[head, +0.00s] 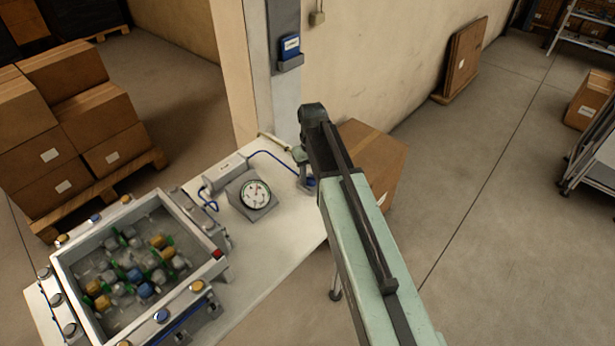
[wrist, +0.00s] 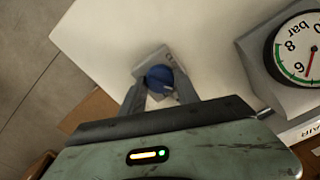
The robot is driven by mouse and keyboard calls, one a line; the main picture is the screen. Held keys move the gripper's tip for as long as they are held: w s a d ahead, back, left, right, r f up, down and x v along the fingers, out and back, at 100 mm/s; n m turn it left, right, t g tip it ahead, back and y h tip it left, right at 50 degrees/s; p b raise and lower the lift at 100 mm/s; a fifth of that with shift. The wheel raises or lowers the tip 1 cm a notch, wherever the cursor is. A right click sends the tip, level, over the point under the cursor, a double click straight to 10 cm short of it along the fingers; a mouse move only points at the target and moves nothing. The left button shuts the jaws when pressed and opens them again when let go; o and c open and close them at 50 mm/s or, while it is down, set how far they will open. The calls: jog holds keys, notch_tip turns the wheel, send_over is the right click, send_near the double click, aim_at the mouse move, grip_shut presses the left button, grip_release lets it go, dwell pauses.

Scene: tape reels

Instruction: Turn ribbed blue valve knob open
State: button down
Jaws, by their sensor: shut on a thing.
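The ribbed blue valve knob (wrist: 159,78) sits on a small grey block (wrist: 150,60) on the white table, in the wrist view. My gripper (wrist: 160,90) has one finger on each side of the knob and is shut on it. In the head view, my gripper (head: 306,172) is at the table's right end, where a bit of blue (head: 311,182) shows beside it; my arm hides most of the knob there. The knob's exact turn angle cannot be told.
A pressure gauge (head: 256,194) stands on the white table (head: 262,245), left of my gripper; it also shows in the wrist view (wrist: 300,50). A tray (head: 218,262) of coloured reels is at the front left. A cardboard box (head: 372,150) stands behind my arm.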

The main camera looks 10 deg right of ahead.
aim_at(311, 177)
jog(key=m, duration=0.6)
jog(key=shift+s, duration=0.15)
jog(key=shift+m, duration=0.3)
jog(key=c, duration=0.9)
grip_release()
jog(key=shift+r, duration=0.15)
notch_tip(311, 177, up, 8)
jog(key=p, duration=0.8)
jog(key=shift+f, duration=0.25)
